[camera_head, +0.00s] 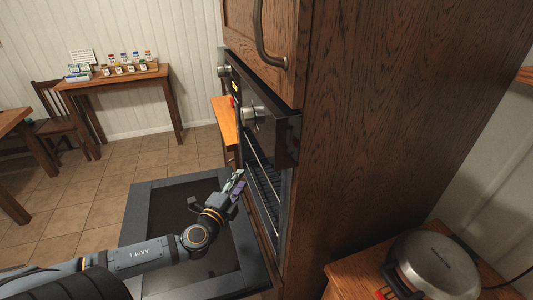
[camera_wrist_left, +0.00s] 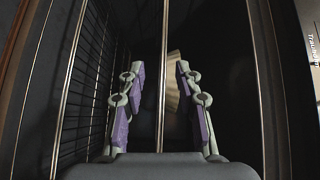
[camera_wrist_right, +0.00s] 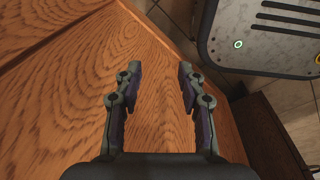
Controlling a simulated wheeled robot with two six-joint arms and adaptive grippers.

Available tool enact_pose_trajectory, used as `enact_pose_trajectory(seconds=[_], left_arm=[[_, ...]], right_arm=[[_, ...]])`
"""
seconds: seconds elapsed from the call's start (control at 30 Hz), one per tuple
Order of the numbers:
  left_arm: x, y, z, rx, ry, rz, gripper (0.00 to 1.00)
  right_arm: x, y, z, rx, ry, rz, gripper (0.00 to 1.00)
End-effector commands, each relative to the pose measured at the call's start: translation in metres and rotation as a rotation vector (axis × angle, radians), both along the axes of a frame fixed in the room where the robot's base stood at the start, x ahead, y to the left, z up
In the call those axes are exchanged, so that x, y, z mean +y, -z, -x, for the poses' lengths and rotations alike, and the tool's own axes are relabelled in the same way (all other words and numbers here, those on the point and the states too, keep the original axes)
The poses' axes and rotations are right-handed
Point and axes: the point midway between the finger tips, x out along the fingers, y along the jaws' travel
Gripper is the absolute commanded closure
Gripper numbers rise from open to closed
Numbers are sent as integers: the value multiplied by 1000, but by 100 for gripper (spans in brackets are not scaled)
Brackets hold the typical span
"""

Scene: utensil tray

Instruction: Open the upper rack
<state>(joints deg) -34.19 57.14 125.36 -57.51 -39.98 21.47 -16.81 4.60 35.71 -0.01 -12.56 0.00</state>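The oven (camera_head: 262,128) is set in a tall wooden cabinet, and its dark door (camera_head: 143,225) is folded down and open. Wire racks (camera_head: 266,188) show inside the cavity, seen edge-on; which one is the upper rack is hard to tell. My left gripper (camera_head: 237,183) is at the oven opening, over the open door. In the left wrist view, its purple-padded fingers (camera_wrist_left: 160,72) are apart, with a thin metal bar (camera_wrist_left: 165,40) showing between them; contact cannot be told. Rack wires (camera_wrist_left: 88,85) show on the left. My right gripper (camera_wrist_right: 158,72) is open and empty above a wooden surface.
A wooden cabinet door with a handle (camera_head: 262,45) is above the oven. A round metal appliance (camera_head: 435,265) sits on a wooden counter at lower right. A table (camera_head: 115,78) with small jars and a chair (camera_head: 62,115) stand far left. The tiled floor between is clear.

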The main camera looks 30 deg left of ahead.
Motion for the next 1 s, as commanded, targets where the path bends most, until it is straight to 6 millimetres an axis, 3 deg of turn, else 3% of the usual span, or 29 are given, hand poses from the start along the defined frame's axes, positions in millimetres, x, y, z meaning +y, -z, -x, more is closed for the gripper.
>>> enact_pose_trajectory(seconds=[0.13, 0.33, 0.47, 0.6, 0.8, 1.0], left_arm=[[-9, -4, -6, -4, 83, -82, 66], [-8, -1, -14, -6, 79, -81, 66], [-7, 0, -35, -13, 79, -75, 66], [-4, -3, -60, -13, 77, -70, 66], [-3, -9, -90, -10, 78, -68, 66], [-1, -6, -108, -5, 79, -74, 66]], right_arm=[[0, 0, 0, 0, 0, 0, 60], [0, 8, 7, 10, 0, 0, 60], [0, 23, 20, 29, 1, 1, 60], [0, 25, 20, 29, 1, 1, 60], [0, 9, 2, 3, 0, 0, 60], [0, -1, 3, 4, 0, 0, 60]])
